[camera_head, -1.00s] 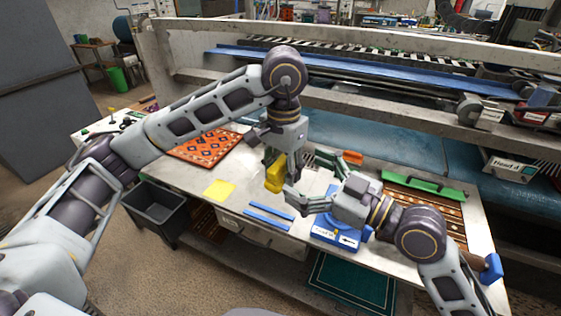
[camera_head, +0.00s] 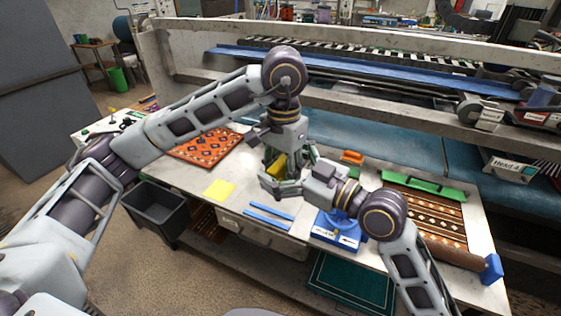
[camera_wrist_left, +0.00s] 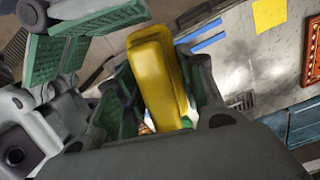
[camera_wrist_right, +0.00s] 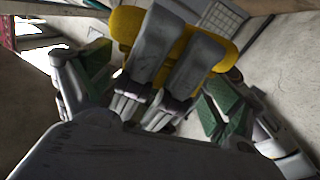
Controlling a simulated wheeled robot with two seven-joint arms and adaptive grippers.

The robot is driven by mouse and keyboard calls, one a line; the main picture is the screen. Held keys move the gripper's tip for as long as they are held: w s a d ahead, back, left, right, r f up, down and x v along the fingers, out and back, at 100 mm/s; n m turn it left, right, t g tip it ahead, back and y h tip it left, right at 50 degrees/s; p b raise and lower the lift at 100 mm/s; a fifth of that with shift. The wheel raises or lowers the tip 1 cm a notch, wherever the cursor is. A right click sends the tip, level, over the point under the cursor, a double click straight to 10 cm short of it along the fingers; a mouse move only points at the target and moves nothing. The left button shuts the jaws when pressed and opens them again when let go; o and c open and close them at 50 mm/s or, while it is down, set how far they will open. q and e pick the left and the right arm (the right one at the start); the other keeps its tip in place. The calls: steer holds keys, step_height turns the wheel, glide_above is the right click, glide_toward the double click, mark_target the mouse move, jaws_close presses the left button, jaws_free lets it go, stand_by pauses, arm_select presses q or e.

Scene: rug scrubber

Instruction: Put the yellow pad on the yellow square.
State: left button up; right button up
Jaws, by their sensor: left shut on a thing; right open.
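The yellow pad (camera_head: 277,165) is held above the table in my left gripper (camera_head: 280,172), which is shut on it. In the left wrist view the pad (camera_wrist_left: 158,75) stands long between the green-lined fingers. My right gripper (camera_head: 278,186) is open and close beside the pad, with its fingers around the left gripper's area. In the right wrist view the pad (camera_wrist_right: 215,52) lies behind the left gripper's fingers, between my open right fingers (camera_wrist_right: 155,105). I cannot tell whether the right fingers touch it. The yellow square (camera_head: 219,189) lies flat and bare on the table, left of the grippers.
Blue strips (camera_head: 268,216) lie at the table's front edge. A patterned orange rug (camera_head: 205,148) is at left, a brown patterned rug (camera_head: 430,210) at right. A blue holder (camera_head: 336,230) stands under my right arm. An orange block (camera_head: 352,157) and green-handled tool (camera_head: 424,186) lie behind.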

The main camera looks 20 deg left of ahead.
mark_target(284, 158)
steer(key=shift+w+a, duration=0.1)
steer(key=shift+a, duration=0.05)
steer(key=c, duration=0.9)
arm_select(q)
steer(key=o, duration=1.4)
arm_select(e)
steer(key=shift+c, duration=0.4)
arm_select(q)
steer(key=shift+r, duration=0.1)
steer(key=shift+r, duration=3.9)
